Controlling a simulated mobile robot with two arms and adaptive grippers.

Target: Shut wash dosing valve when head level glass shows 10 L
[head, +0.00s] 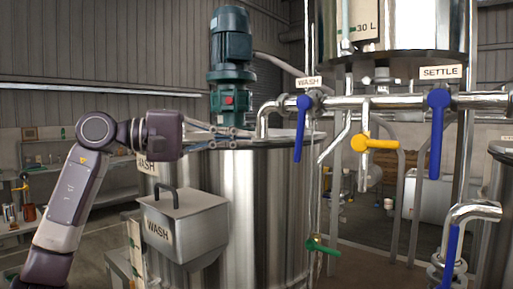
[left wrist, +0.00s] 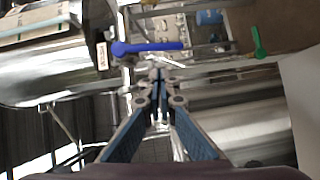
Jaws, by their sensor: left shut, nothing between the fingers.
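The WASH dosing valve has a blue lever (head: 302,125) that hangs down, across the horizontal pipe, under a WASH sign (head: 309,82). My left gripper (head: 244,136) is shut and empty, in front of the steel tank's upper part, left of that lever and apart from it. In the left wrist view, the closed fingertips (left wrist: 157,76) are near a blue lever (left wrist: 148,47), which lies sideways beyond them. The head tank (head: 405,20) is cut off at the top. Its level glass (head: 346,18) shows green beside the 30 L mark; the 10 L mark is out of view. My right gripper is not in view.
A SETTLE valve with a blue lever (head: 437,130) is on the same pipe, with a yellow lever (head: 375,142) between. A green lever (head: 322,246) is lower down. The steel WASH tank (head: 265,200) carries a motor (head: 231,60) and a WASH box (head: 183,230).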

